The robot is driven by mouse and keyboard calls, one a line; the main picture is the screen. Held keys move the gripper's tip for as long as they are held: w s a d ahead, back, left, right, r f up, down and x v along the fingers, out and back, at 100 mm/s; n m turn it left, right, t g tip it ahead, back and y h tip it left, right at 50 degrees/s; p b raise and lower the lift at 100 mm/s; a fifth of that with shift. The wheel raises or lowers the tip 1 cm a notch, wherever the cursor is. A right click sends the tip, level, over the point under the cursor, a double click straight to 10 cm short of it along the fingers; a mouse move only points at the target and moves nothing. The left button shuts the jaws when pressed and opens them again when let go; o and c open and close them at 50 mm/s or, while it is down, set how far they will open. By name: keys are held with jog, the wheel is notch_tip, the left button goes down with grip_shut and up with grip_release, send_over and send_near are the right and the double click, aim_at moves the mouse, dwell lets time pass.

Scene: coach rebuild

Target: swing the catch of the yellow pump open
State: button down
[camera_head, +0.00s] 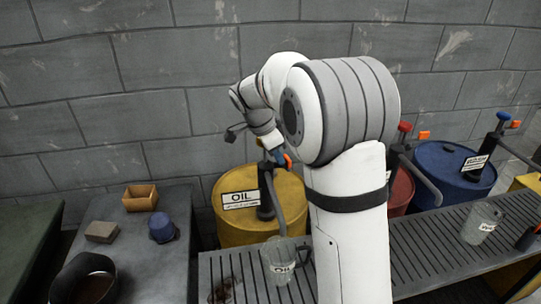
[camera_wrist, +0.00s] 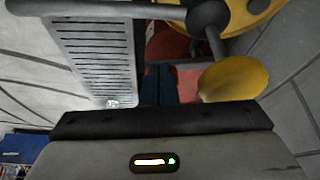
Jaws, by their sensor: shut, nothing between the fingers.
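The yellow drum (camera_head: 240,225) with an OIL label stands behind the slatted bench, and its dark pump (camera_head: 265,195) rises at its right side. My gripper (camera_head: 283,159) is by the top of this pump, largely hidden by my arm. In the wrist view my gripper (camera_wrist: 173,70) shows a blue and a red finger together, shut and empty. A yellow knob (camera_wrist: 232,78) is close beside the red finger; I cannot tell whether they touch. The pump's dark pipe (camera_wrist: 217,42) shows beyond it. A small orange part (camera_head: 260,143), perhaps the catch, shows beside my gripper, its position unclear.
A red drum (camera_head: 400,190) and a blue drum (camera_head: 445,170) with similar pumps stand to the right. A grey wall (camera_head: 130,60) is close behind. The left table holds a wooden box (camera_head: 140,197).

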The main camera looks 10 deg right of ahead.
jog(key=shift+d+f+b, duration=0.1)
jog(key=shift+d+b, duration=0.4)
jog(key=shift+d, duration=0.2)
